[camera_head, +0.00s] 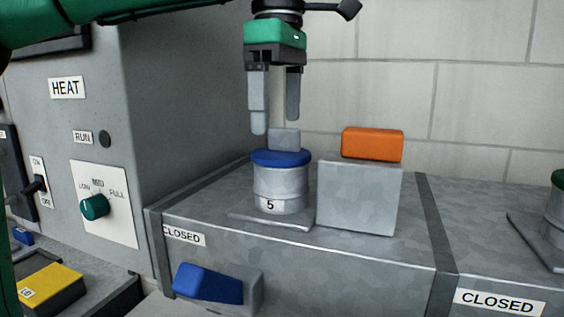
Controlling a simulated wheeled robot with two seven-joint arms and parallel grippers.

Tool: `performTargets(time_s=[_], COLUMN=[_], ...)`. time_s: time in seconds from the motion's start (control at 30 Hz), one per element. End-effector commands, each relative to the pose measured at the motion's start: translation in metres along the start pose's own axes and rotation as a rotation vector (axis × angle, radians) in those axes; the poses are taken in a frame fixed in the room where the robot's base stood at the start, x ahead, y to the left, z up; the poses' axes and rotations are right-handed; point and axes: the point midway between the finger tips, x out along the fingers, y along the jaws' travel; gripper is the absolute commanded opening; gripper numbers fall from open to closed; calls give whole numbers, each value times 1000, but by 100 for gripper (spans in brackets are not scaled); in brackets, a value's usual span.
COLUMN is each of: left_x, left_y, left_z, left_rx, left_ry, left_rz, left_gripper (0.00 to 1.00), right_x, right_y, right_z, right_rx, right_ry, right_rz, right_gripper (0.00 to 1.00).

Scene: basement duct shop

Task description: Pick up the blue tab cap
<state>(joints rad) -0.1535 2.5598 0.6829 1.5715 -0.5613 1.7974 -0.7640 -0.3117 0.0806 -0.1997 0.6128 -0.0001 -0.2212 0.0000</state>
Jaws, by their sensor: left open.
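The blue tab cap (281,158) sits on top of a short grey cylinder (280,188) marked 5. A grey upright tab (285,139) stands on the cap. My left gripper (276,124) points down from above, with its fingers apart and nothing held between them. Its fingertips are near the top of the tab, and the left fingertip is at the tab's left side. I cannot tell how far apart in depth they are. My right gripper is not in view.
A grey block with an orange top (372,144) stands close to the right of the cylinder. A blue handle (208,284) sticks out of the duct's front. A grey control cabinet (190,90) rises at left. A yellow block (50,288) lies at lower left.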

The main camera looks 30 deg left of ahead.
Motion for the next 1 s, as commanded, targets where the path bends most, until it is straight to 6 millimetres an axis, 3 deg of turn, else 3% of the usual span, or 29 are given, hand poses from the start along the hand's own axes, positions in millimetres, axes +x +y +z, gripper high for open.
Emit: performTargets(time_s=[0.3,0.5,0.7,1.0], left_x=[18,38,61,65], left_y=[0,0,1,1], left_z=[0,2,2,2], left_rx=[0,2,-1,-2], left_ry=[-1,-1,-1,-2], left_rz=[-2,-3,-2,1], left_gripper=[100,100,100,98], right_x=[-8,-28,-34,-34], right_y=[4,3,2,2], right_z=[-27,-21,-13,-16], right_rx=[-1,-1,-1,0], right_ry=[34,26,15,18], right_rz=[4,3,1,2], right_gripper=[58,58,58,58])
